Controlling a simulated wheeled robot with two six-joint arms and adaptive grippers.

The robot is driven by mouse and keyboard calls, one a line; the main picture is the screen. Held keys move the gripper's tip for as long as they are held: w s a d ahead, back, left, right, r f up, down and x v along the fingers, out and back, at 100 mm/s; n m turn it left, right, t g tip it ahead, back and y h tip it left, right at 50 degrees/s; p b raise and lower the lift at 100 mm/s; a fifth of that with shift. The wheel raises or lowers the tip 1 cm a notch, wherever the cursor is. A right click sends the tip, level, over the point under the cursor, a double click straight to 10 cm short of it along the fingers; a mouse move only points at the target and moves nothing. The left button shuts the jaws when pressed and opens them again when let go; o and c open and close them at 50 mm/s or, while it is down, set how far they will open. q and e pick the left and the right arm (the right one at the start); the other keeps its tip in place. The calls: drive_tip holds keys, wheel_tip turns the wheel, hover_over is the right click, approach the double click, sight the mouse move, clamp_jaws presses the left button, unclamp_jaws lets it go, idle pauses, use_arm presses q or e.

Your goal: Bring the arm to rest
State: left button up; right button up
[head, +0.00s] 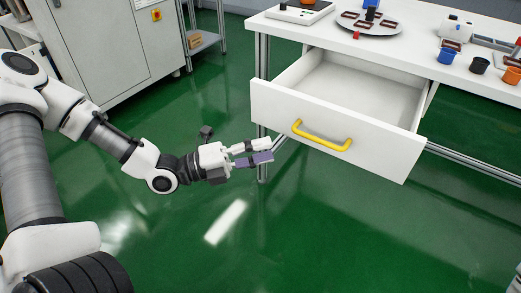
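My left arm (123,146) reaches in from the left over the green floor. Its gripper (269,149) points right, in front of the left end of the drawer. The two fingers are apart with a narrow gap and nothing visible between them; the lower finger shows a purple-grey face. The gripper is left of the yellow handle and does not hold it. My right gripper is out of view.
The white drawer (280,113) with a yellow handle (321,137) stands pulled out and looks empty. The white table (420,40) above holds a round tray (370,30), small pots and devices. A grey cabinet (108,45) and shelf (203,42) stand behind. Open floor lies in front.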

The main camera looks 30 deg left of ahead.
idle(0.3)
use_arm(q)
drive_tip(key=s+d+f+n+g+y, duration=0.2)
drive_tip(key=s+d+f+g, duration=0.15)
drive_tip(key=f, duration=0.55)
drive_tip(key=s+d+f+n+g+y, duration=0.2)
drive_tip(key=s+f+g, duration=0.15)
drive_tip(key=f, duration=0.45)
drive_tip(key=s+d+f+n+g+y, duration=0.2)
drive_tip(key=s+f+n+g, duration=0.15)
drive_tip(key=f, duration=0.55)
drive_tip(key=s+a+f+n+g+y, duration=0.1)
drive_tip(key=s+a+f+n+y, duration=0.3)
drive_tip(key=n, duration=0.6)
drive_tip(key=s+a+f+n+g+y, duration=0.2)
drive_tip(key=s+a+f+n+y, duration=0.25)
drive_tip(key=n, duration=0.65)
wheel_tip(320, 180, up, 26)
drive_tip(key=p, duration=2.4)
drive_tip(key=shift+d+f+n+p, duration=0.15)
drive_tip(key=shift+d+n+p, duration=0.15)
drive_tip(key=shift+n+p, duration=0.15)
